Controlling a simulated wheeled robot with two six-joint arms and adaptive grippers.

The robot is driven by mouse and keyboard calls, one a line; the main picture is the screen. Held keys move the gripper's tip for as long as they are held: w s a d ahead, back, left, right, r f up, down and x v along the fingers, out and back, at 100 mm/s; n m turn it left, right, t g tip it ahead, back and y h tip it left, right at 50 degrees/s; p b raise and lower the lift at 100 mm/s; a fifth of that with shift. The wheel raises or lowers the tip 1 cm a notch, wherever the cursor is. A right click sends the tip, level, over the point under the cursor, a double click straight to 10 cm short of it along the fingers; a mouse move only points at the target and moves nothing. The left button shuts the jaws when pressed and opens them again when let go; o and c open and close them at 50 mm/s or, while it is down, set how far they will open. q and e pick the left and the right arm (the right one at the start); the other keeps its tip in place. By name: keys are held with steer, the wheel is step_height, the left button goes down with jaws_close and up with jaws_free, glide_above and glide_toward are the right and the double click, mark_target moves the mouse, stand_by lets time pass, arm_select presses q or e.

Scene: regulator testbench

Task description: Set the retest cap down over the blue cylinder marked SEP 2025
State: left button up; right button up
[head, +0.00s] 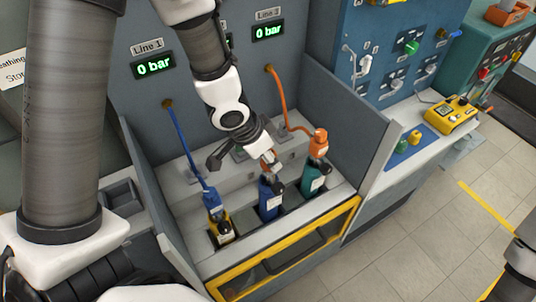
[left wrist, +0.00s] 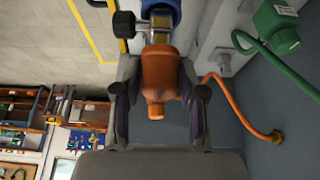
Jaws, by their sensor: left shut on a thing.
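My left gripper (head: 268,160) is over the middle cylinder in the bench. It is shut on an orange cap-like piece, taken as the retest cap (left wrist: 158,75), which sits between the two fingers in the left wrist view. The blue cylinder (head: 270,200) stands upright below it; its blue body (left wrist: 160,8) and brass valve (left wrist: 159,35) show in the left wrist view. The piece lines up with the valve with no clear gap; I cannot tell whether it is seated. The cylinder's label is too small to read. My right gripper is out of view.
A yellow-banded cylinder (head: 220,226) with a blue hose stands left. A teal cylinder (head: 312,180) with an orange connector (head: 318,143) stands close on the right. Side panels (head: 332,125) and a yellow-framed front edge (head: 290,252) bound the bay. A green connector (left wrist: 277,25) is near the wall.

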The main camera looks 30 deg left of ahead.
arm_select(q)
steer(key=shift+f+b, duration=0.9)
steer(key=shift+f, duration=0.15)
steer(key=o, duration=1.2)
steer(key=shift+c, duration=0.2)
